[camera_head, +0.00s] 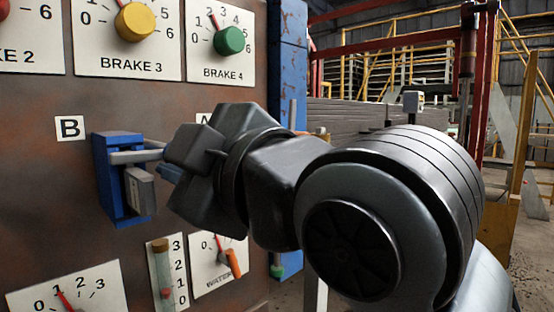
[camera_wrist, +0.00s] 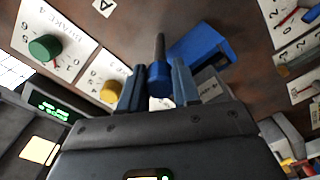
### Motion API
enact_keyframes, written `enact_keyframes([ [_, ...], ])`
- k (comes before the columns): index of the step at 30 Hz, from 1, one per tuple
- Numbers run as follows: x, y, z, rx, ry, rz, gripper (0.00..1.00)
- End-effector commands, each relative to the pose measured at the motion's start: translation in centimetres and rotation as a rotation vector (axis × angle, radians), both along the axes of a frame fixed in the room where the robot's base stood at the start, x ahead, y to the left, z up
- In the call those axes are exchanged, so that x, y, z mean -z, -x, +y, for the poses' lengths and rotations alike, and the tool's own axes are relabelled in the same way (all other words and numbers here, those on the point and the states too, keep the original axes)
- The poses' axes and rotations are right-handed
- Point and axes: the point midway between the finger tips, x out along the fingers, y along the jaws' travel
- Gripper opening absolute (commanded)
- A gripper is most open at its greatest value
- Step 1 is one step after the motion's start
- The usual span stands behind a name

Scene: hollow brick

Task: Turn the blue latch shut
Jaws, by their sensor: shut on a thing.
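The blue latch (camera_head: 118,185) is fixed to the rusty brown panel, to the right of the letter B, with a grey bar and a grey block on it. It also shows in the wrist view as a blue body (camera_wrist: 205,45) with a dark rod and a blue grip (camera_wrist: 160,80). My gripper (camera_wrist: 159,73) is shut on the blue grip, one finger on each side. In the head view my gripper (camera_head: 170,165) reaches the latch from the right, and its own dark body hides most of the grip. I cannot tell the latch's exact angle.
Brake dials with a yellow knob (camera_head: 135,22) and a green knob (camera_head: 229,41) are above. A gauge tube (camera_head: 161,272) and a water dial (camera_head: 219,262) are below. Label B (camera_head: 70,128) is left of the latch; label A is partly hidden by my arm.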

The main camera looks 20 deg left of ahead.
Motion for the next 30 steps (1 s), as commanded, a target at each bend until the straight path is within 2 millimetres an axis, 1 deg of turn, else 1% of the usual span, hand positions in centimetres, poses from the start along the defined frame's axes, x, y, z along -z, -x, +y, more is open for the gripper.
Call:
enact_keyframes([
  [11,-0.2,0.1,0.0,-0.003,-0.003,-0.005,0.01],
  [12,-0.2,0.1,0.0,-0.003,-0.003,-0.005,0.35],
  [19,-0.1,0.1,0.0,-0.003,0.0,-0.003,0.57],
  [26,0.0,0.1,0.0,-0.001,0.0,-0.002,0.57],
  [30,0.0,0.4,-1.0,-0.001,-0.001,-0.003,0.57],
])
